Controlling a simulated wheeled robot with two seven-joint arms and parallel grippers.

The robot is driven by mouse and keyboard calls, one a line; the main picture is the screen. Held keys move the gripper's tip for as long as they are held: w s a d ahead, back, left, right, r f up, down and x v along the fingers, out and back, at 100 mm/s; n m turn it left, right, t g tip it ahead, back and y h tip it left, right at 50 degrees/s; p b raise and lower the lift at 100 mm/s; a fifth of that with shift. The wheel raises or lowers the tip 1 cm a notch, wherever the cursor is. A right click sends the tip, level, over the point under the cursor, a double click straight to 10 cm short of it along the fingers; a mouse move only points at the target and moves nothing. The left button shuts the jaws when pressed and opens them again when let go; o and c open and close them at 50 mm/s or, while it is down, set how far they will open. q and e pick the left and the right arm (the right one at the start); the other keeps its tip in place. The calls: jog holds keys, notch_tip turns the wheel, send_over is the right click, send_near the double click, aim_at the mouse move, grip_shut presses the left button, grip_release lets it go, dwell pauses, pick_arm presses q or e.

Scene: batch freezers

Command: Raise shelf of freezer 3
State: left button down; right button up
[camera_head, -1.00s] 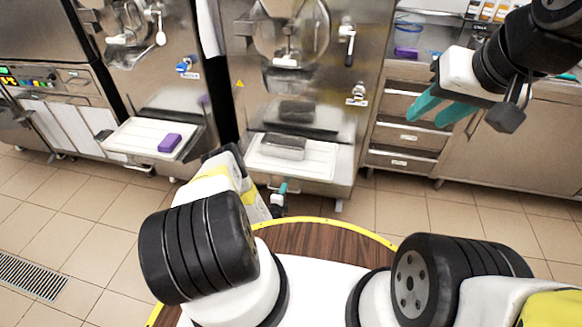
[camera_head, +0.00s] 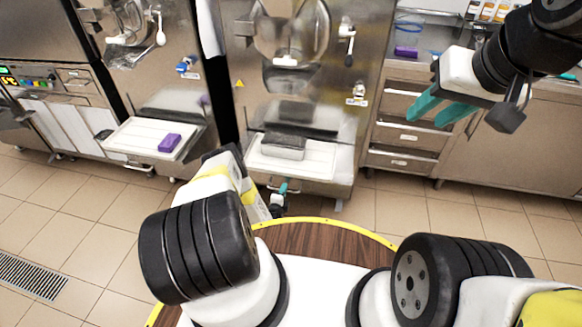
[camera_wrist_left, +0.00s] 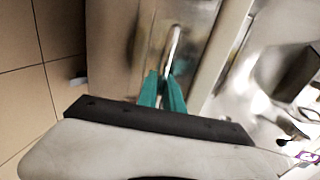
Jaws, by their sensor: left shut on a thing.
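The middle freezer (camera_head: 330,100) is a steel machine with a low front shelf (camera_head: 330,158) that carries a white tray and a dark block-like pan. My left gripper (camera_head: 281,188) is at the front edge of this shelf, mostly hidden behind my own arm. In the left wrist view its teal fingers (camera_wrist_left: 162,88) are closed on a metal bar handle (camera_wrist_left: 173,50). I cannot read a freezer number. My right gripper (camera_head: 423,119) is raised at the right, with its teal fingers apart and empty.
Another freezer (camera_head: 150,70) stands on the left, its shelf (camera_head: 130,140) holding a purple block (camera_head: 169,142). Steel drawers (camera_head: 405,135) and a counter stand on the right. Open tiled floor (camera_head: 80,215) lies at the left.

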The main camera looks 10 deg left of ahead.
dwell(0.5)
pick_arm(q)
notch_tip(320, 180, up, 13)
jog(key=shift+f, duration=0.2)
jog(key=shift+w, duration=0.1)
jog(key=c, duration=1.7)
grip_release()
jog(key=shift+o, duration=1)
